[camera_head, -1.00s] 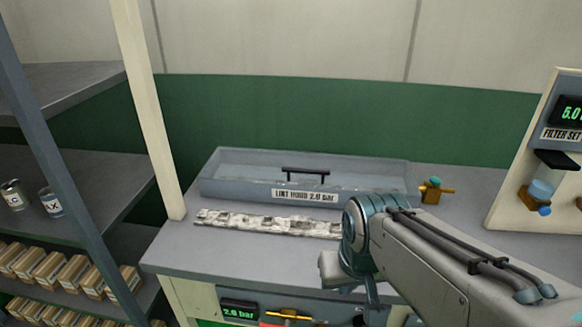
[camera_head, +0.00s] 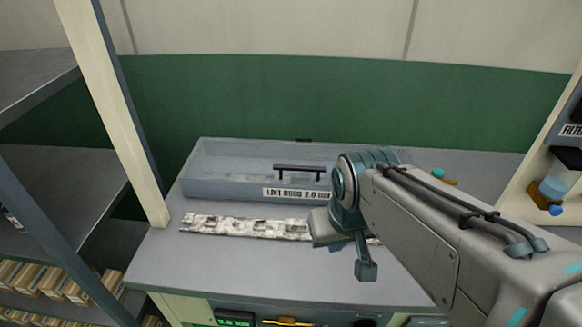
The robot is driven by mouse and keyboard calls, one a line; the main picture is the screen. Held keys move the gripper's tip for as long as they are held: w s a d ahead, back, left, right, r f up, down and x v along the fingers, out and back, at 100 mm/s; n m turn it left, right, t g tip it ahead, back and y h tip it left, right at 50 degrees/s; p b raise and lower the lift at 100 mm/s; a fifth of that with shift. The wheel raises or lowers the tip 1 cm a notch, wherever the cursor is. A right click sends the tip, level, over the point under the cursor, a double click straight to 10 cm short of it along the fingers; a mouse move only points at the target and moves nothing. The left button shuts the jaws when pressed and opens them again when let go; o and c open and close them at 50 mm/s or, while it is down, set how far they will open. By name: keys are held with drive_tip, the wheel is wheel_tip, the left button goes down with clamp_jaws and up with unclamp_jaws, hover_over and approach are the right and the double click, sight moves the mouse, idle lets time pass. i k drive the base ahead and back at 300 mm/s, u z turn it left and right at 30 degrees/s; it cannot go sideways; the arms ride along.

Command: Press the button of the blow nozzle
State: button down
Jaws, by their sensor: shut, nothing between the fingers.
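A small brass fitting with a teal button-like top (camera_head: 438,175) stands on the bench at the back right, and my forearm hides most of it. I take it for the blow nozzle, but cannot be sure. My gripper (camera_head: 366,270) is shut and empty, pointing down over the front middle of the bench, to the left of and nearer than the brass fitting. It is apart from the fitting. A white and grey speckled strip (camera_head: 240,226) lies on the bench, its right part hidden behind my gripper.
A clear-topped tray labelled LINT HOOD 2.0 bar (camera_head: 225,187), with a black handle, lies behind the strip. A shelf post (camera_head: 115,115) and boxes (camera_head: 50,280) are at left. A filter panel (camera_head: 553,190) stands at right. The bench's front left (camera_head: 200,270) is clear.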

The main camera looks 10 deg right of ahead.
sight(438, 173)
drive_tip(key=k, duration=0.5)
drive_tip(key=z, duration=0.6)
drive_tip(key=i, duration=0.4)
drive_tip(key=z, duration=0.5)
